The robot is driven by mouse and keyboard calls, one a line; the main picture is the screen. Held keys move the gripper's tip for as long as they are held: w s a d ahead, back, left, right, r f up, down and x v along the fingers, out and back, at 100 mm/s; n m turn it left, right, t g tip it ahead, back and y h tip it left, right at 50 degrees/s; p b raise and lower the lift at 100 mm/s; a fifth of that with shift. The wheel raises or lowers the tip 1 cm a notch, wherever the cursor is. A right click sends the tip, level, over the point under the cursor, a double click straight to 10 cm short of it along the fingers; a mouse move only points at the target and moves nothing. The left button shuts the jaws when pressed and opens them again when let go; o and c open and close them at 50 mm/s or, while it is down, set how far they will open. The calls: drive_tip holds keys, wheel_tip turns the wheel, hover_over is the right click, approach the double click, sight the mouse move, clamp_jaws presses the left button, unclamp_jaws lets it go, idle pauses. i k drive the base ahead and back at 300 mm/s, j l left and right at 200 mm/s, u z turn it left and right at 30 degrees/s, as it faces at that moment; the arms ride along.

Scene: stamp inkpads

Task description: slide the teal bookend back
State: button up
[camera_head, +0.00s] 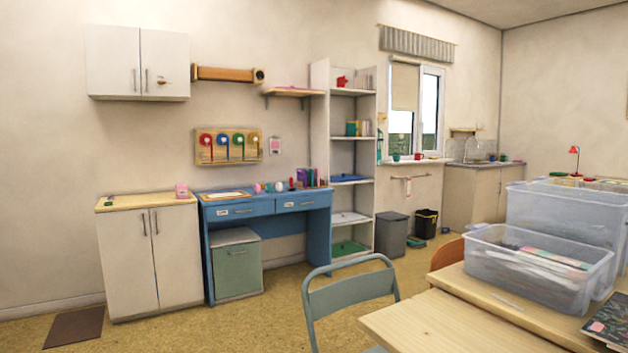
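I cannot pick out the teal bookend with certainty at this distance. A small row of books (364,128) stands on a middle shelf of the tall white shelf unit (320,130), with a green-teal upright piece (352,129) at its left end. It is too small to tell whether that piece is a book or a bookend. Another row of upright purple and red items (308,178) stands at the right back of the blue desk (240,210). My gripper is not in view.
A grey-green chair (350,293) and a wooden table (440,325) with clear plastic bins (535,270) stand in front at the right. A grey bin (391,235) and a black bin (426,223) stand right of the shelf unit. Floor (270,325) is open at the left.

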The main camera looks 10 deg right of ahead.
sight(352, 128)
drive_tip(key=i+j+u, duration=0.25)
drive_tip(key=i+u, duration=0.15)
drive_tip(key=i, duration=0.2)
drive_tip(key=i+j+u, duration=0.1)
drive_tip(key=i+u, duration=0.3)
drive_tip(key=i, duration=0.2)
drive_tip(key=i+j, duration=0.15)
drive_tip(key=i, duration=1.3)
drive_tip(key=i+z, duration=0.3)
drive_tip(key=i, duration=0.4)
drive_tip(key=i+z, duration=0.3)
drive_tip(key=i, duration=0.4)
drive_tip(key=i+l+z, duration=0.1)
drive_tip(key=i+z, duration=0.65)
drive_tip(key=i+j+z, duration=0.1)
drive_tip(key=i+z, duration=0.15)
drive_tip(key=z, duration=0.15)
drive_tip(key=i+l+z, duration=0.1)
drive_tip(key=i+z, duration=0.95)
drive_tip(key=i+u, duration=0.15)
drive_tip(key=i, duration=0.6)
drive_tip(key=i+l+u, duration=0.1)
drive_tip(key=i, duration=0.65)
